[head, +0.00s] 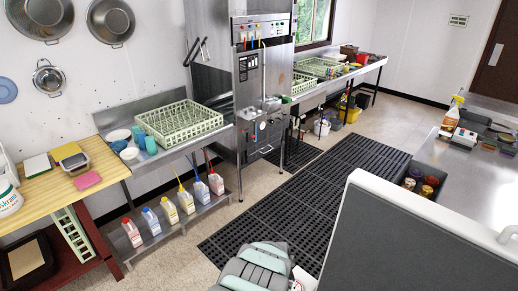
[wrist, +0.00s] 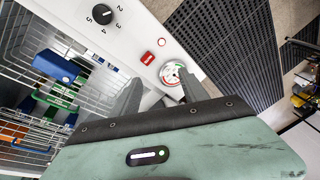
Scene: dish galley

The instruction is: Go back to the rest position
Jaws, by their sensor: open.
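My gripper (wrist: 160,80) shows in the wrist view with its two grey fingers apart and nothing between them that I can see held. Its fingertips are over a white control panel (wrist: 128,32), near a round gauge (wrist: 172,72) and a red switch (wrist: 148,58). Whether they touch the panel is unclear. In the head view my grey and green arm shows at the bottom centre; the fingers cannot be made out there.
A wire basket (wrist: 30,75) holding blue and green items lies left of the panel. A black floor mat (head: 300,195) runs along the aisle. A steel counter (head: 480,190) stands right, a dishwasher (head: 262,90) at the back. A pale dish rack (head: 180,122) sits left of it.

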